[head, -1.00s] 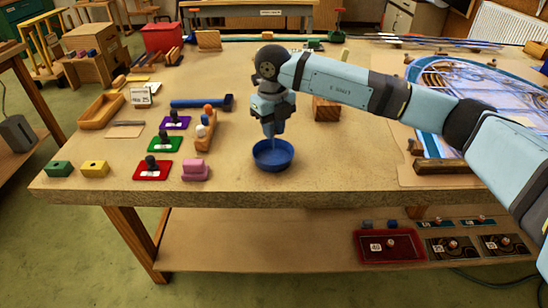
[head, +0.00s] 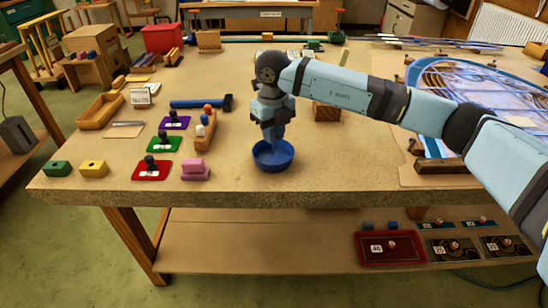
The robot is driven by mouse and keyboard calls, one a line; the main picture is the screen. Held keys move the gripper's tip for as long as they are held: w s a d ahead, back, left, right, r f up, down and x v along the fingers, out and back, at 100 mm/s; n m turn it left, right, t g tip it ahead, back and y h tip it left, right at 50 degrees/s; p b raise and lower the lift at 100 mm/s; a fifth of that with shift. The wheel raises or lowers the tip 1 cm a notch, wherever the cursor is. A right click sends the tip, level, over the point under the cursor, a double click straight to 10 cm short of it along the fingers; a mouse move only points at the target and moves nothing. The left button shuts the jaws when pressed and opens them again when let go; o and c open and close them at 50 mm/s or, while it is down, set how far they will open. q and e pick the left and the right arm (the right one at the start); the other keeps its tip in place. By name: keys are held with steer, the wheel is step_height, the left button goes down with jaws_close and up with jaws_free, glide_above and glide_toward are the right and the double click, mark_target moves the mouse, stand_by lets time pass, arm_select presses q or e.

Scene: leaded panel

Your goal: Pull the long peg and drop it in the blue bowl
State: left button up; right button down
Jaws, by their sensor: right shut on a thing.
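The blue bowl (head: 273,163) sits near the front edge of the workbench, in the middle of the head view. My right gripper (head: 271,138) points straight down over the bowl, its tips at about the bowl's rim in the picture. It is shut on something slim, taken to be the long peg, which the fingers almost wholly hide. I cannot tell whether it touches the bowl. My left gripper is not in view.
Left of the bowl are a pink block (head: 195,171), a red plate (head: 152,171) with a dark knob, and a wooden rack (head: 205,133). The leaded panel (head: 470,95) is at right.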

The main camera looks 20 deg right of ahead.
steer(key=shift+f+b, duration=0.45)
steer(key=shift+f, duration=0.4)
stand_by(0.3)
steer(key=c, duration=1)
jaws_free()
